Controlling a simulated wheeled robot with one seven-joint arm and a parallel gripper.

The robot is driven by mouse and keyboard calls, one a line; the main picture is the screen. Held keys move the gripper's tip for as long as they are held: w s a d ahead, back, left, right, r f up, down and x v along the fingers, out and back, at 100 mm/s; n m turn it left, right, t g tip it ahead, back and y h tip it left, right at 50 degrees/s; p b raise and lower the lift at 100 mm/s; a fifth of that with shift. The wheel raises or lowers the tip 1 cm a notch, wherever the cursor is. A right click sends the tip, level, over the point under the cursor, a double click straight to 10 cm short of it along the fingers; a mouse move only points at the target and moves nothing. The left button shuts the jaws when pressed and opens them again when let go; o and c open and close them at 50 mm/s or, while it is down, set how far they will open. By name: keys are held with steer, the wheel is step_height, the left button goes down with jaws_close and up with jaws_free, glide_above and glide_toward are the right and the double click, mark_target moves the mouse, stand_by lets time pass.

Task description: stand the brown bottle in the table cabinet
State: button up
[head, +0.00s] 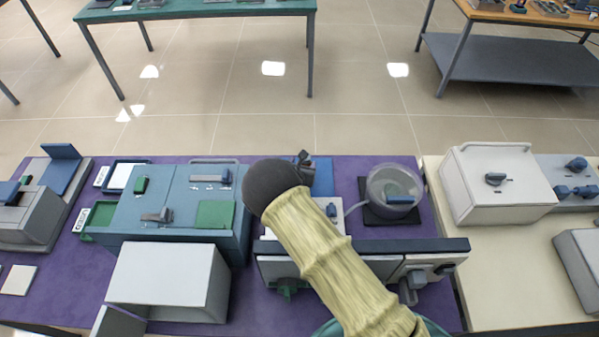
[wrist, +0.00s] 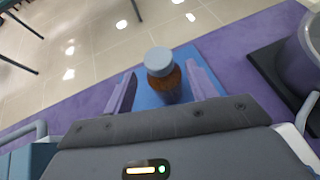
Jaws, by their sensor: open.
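A brown bottle (wrist: 165,84) with a grey cap stands upright on a blue mat (wrist: 208,52) in the wrist view. My gripper (wrist: 161,76) is open, with one purple finger on each side of the bottle; contact cannot be told. In the head view my arm hides the bottle, and only a small dark part of my gripper (head: 305,158) shows beside the blue mat (head: 323,178). A white box (head: 168,275) at the lower left has a grey panel like an open door (head: 118,323) at its front; it looks like the table cabinet. Its inside is hidden.
A teal unit (head: 182,195) stands behind the white box. A long grey unit (head: 395,245) lies under my arm, and a clear round vessel (head: 395,188) stands to the right. A white box with a knob (head: 488,190) is farther right. Purple tabletop (head: 345,170) is partly bare.

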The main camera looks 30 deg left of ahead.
steer(key=b+v, duration=0.1)
steer(key=v, duration=0.4)
steer(key=shift+s+r, duration=0.1)
steer(key=shift+s, duration=0.15)
stand_by(0.5)
steer(key=w+d+r+m+g+h, duration=0.1)
steer(key=d+r+m+g+h, duration=0.15)
steer(key=d+m, duration=0.55)
steer(key=w+d+r+m+g+h, duration=0.1)
steer(key=d+r+m+h, duration=0.25)
steer(key=d, duration=0.75)
steer(key=w+d+r+m+g+h, duration=0.2)
steer(key=d+r+m, duration=0.25)
steer(key=d, duration=0.55)
steer(key=s+d+r+m+g+y, duration=0.2)
steer(key=s+d+r+m, duration=0.3)
steer(key=s+d+m, duration=0.3)
steer(key=s+d+r+m+g+y, duration=0.1)
steer(key=s+d+r+m+y, duration=0.2)
steer(key=s+d+m, duration=0.6)
step_height(320, 180, up, 2)
steer(key=s+m, duration=0.1)
steer(key=m, duration=0.4)
steer(key=shift+r+m+g, duration=0.2)
steer(key=shift+m+g, duration=0.15)
steer(key=shift+m, duration=0.05)
